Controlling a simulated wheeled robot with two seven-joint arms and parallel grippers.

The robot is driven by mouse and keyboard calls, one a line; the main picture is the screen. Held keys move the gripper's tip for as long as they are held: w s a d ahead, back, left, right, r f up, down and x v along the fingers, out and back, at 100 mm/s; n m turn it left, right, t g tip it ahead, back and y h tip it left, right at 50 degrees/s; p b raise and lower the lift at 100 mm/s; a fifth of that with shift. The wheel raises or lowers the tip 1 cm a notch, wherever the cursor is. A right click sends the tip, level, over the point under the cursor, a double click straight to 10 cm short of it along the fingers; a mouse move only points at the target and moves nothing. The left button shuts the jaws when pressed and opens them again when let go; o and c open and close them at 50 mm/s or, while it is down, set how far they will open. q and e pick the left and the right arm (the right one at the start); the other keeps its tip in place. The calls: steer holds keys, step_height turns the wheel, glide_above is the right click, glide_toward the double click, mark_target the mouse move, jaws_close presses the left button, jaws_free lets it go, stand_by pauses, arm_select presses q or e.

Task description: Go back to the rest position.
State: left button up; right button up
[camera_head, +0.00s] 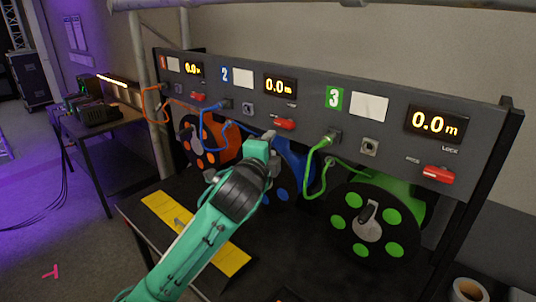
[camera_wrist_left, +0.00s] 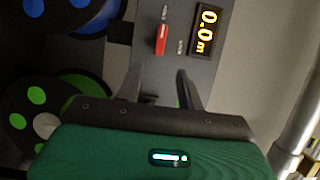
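My left arm, green with black joints, reaches up from the bottom of the head view. Its gripper (camera_head: 265,139) is in front of the dark panel (camera_head: 310,97), just below the red lever (camera_head: 284,124) of station 2. In the left wrist view the two fingers (camera_wrist_left: 159,76) stand apart, with panel surface and no held object visible between them. A red lever (camera_wrist_left: 162,39) and a lit 0.0 m display (camera_wrist_left: 204,31) show beyond the fingertips. Whether the fingers touch the panel cannot be told. My right gripper is not in view.
Orange (camera_head: 216,140), blue (camera_head: 292,171) and green (camera_head: 376,222) cable reels stand below the panel. Orange, blue and green cables (camera_head: 312,168) loop from its sockets. A yellow-marked plate (camera_head: 165,211) lies on the black table. A side table (camera_head: 97,130) stands left.

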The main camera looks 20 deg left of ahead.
arm_select(q)
steer(key=shift+s, duration=0.45)
